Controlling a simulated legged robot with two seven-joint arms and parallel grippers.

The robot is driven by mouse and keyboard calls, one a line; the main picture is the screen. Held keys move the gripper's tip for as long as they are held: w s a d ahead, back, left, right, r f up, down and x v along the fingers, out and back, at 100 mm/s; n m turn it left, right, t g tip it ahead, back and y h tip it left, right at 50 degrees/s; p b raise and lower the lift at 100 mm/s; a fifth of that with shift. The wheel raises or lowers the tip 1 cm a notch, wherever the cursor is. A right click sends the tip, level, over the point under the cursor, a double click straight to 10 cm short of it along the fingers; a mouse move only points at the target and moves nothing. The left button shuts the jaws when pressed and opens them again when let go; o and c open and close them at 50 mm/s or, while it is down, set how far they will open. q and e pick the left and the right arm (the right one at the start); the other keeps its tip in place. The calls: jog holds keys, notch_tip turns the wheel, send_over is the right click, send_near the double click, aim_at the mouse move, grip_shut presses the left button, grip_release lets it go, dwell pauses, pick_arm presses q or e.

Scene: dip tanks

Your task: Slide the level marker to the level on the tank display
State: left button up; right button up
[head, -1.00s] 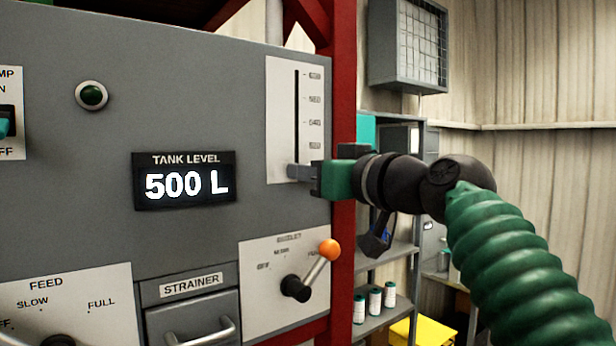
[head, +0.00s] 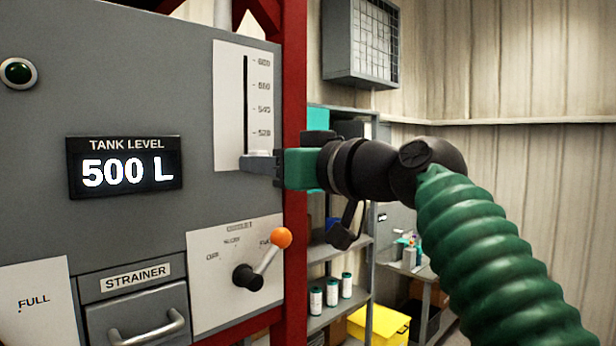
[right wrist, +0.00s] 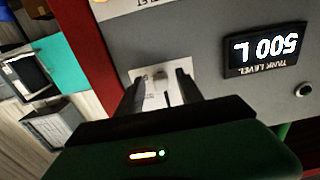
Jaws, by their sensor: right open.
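The tank display (head: 125,165) reads 500 L; it shows upside down in the right wrist view (right wrist: 265,49). The white level scale (head: 229,100) has a dark vertical slot and small blurred numbers, with 520 the lowest I can read. The grey level marker (head: 250,159) is at the slot's bottom end, below the 520 mark, partly hidden by my gripper. My right gripper (head: 268,163) reaches it from the right. In the right wrist view, the open fingers (right wrist: 160,94) stand on either side of the marker (right wrist: 160,80); contact is unclear. My left gripper is not in view.
Below the scale is a selector lever with an orange knob (head: 281,238). A strainer drawer (head: 140,318) is at lower left. A red post (head: 295,100) edges the panel. Shelves with white bottles (head: 331,293) and a yellow box (head: 378,325) stand behind my right arm.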

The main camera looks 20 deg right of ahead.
jog(key=b+v, duration=0.3)
jog(key=v, duration=1)
jog(key=shift+s+d, duration=0.15)
jog(key=shift+s, duration=0.15)
jog(key=w+d+f+m+g+h, duration=0.15)
jog(key=w+f, duration=0.25)
jog(key=f, duration=0.6)
jog(key=w+d+f+m+g+h, duration=0.15)
jog(key=w+f, duration=0.35)
jog(key=f, duration=0.5)
jog(key=w+f+m+g+h, duration=0.15)
jog(key=w+f, duration=0.25)
jog(key=f, duration=0.6)
notch_tip(320, 180, down, 15)
jog(key=m+g+b, duration=0.1)
jog(key=m+g, duration=0.1)
jog(key=g, duration=0.2)
jog(key=s+a+f+g, duration=0.1)
jog(key=s+f+g, duration=0.1)
jog(key=s+f, duration=0.5)
jog(key=s+a+f+n+g+h, duration=0.1)
jog(key=s+f, duration=0.5)
jog(key=f, duration=0.6)
jog(key=s+a+f+n+g, duration=0.1)
jog(key=s+a+f+g, duration=0.2)
jog(key=s+f, duration=0.4)
notch_tip(320, 180, down, 3)
jog(key=shift+s+a+f+h+b, duration=0.15)
jog(key=shift+s+a+h+b, duration=0.1)
jog(key=shift+s+h+b, duration=0.15)
